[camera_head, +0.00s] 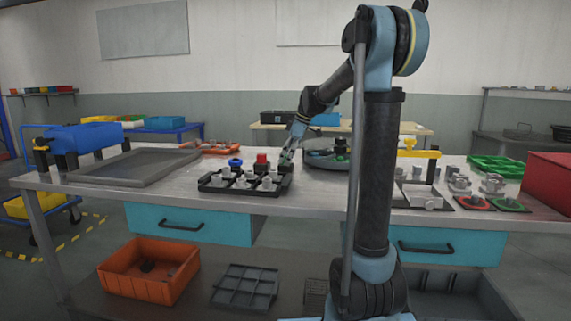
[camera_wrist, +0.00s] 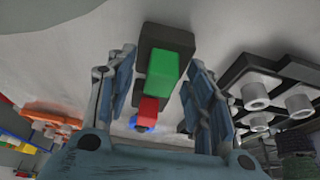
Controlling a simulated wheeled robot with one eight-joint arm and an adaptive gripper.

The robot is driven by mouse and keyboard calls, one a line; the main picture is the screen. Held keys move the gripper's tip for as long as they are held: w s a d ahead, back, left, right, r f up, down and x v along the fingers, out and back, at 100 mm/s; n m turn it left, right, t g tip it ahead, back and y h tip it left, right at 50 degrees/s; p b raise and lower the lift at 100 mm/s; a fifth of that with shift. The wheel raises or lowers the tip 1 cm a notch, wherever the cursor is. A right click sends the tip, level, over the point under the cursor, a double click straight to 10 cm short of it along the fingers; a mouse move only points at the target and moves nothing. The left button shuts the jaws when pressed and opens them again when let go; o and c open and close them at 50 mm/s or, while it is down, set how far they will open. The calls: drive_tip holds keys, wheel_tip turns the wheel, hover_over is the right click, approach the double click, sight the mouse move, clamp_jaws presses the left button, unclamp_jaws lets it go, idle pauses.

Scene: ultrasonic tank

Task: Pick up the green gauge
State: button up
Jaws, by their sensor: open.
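The green gauge (camera_wrist: 165,72) shows in the wrist view as a green block on a dark base. It lies between the two fingers of my gripper (camera_wrist: 160,60), with a visible gap on each side. My gripper is open and does not hold it. In the head view my gripper (camera_head: 286,163) is low over the table, just right of a red block. The green gauge cannot be made out there; my gripper seems to cover it.
The red block (camera_head: 262,158) and a blue knob-like piece (camera_head: 235,162) stand in line left of my gripper. A black rack (camera_head: 225,190) of metal pieces stands close in front. A round grey tray (camera_head: 318,160) is to the right.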

drive_tip(key=shift+c, duration=0.5)
clamp_jaws()
wheel_tip(320, 180, up, 10)
